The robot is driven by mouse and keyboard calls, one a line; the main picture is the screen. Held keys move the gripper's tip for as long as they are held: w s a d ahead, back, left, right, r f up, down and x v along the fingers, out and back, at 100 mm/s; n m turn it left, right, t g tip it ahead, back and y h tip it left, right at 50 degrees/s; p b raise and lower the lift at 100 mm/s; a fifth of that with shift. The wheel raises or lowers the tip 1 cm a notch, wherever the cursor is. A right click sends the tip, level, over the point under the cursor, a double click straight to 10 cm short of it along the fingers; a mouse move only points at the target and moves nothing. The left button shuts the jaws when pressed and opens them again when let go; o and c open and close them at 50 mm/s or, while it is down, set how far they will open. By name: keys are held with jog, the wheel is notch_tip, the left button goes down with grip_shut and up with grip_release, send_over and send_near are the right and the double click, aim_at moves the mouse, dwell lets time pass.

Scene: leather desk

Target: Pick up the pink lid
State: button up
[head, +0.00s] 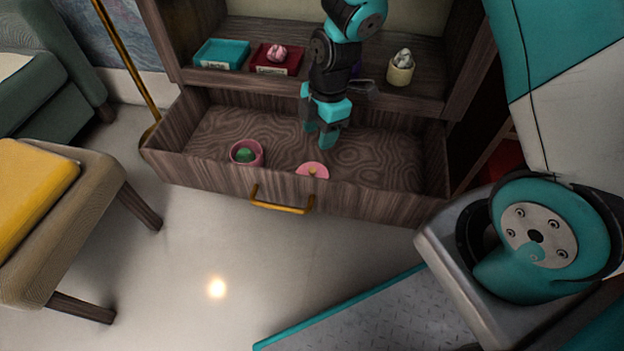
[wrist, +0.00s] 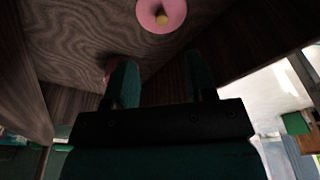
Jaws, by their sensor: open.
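The pink lid (head: 313,170) is a round disc with a small yellow knob. It lies in the open wooden drawer, close to the drawer's front wall. It also shows at the top of the wrist view (wrist: 161,14), beyond my fingertips. My gripper (head: 321,139) hangs over the drawer, just behind the lid in the head view. In the wrist view its two green fingers (wrist: 160,75) are apart, with nothing between them. The lid's lower edge in the head view is partly hidden by the drawer front.
A pink bowl (head: 247,154) with a green thing inside sits left of the lid. The drawer (head: 380,165) has walls all round and a brass handle. The shelf above holds a teal tray (head: 222,54), a red tray (head: 268,68) and a cream pot (head: 401,72).

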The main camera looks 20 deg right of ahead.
jog(key=b, duration=0.2)
send_over(312, 169)
jog(key=d, duration=0.1)
jog(key=f, duration=0.5)
jog(key=shift+w+f, duration=0.2)
jog(key=shift+f, duration=0.2)
jog(key=f+b, duration=0.2)
jog(key=f, duration=0.1)
jog(key=f+b, duration=0.1)
jog(key=f, duration=0.1)
jog(key=shift+s+a+b, duration=0.2)
jog(key=shift+a+b, duration=0.15)
jog(key=shift+a, duration=0.05)
grip_shut()
